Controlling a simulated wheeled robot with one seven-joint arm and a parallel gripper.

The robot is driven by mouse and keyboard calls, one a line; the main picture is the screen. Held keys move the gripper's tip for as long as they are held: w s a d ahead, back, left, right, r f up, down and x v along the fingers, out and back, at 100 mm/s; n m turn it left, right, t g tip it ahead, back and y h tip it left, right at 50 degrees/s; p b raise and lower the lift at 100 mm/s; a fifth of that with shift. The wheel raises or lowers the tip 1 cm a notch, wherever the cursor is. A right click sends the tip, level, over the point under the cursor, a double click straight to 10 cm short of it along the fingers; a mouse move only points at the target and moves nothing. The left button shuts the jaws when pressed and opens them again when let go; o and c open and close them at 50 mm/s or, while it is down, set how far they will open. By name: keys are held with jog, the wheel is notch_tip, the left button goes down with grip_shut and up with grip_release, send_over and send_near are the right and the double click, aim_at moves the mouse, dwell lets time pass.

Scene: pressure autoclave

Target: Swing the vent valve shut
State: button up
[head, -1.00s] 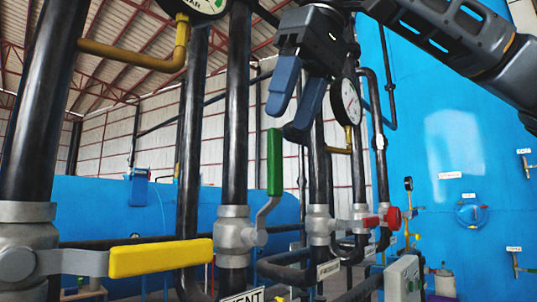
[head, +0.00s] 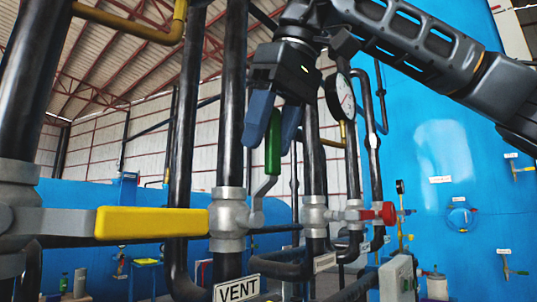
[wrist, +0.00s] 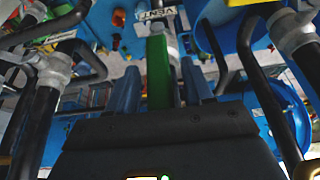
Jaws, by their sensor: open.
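The vent valve (head: 230,220) is a grey valve body on a black vertical pipe, just above a white VENT sign (head: 237,290). Its green lever handle (head: 272,155) stands upright on a bent grey stem to the right of the body. My gripper (head: 270,143) points down over the top of the handle, with its blue fingers open on either side of it. In the wrist view the green handle (wrist: 159,75) lies between the two fingers, with visible gaps. The VENT sign (wrist: 157,20) shows upside down beyond it.
A yellow lever (head: 150,222) extends horizontally at the left, close to the vent valve. A red knob (head: 389,213) and a pressure gauge (head: 345,97) are to the right among black pipes. A large blue tank (head: 440,130) fills the right side.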

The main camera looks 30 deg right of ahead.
jog(key=shift+w+f, duration=0.15)
jog(key=shift+f, duration=0.25)
jog(key=shift+c, duration=0.4)
grip_shut()
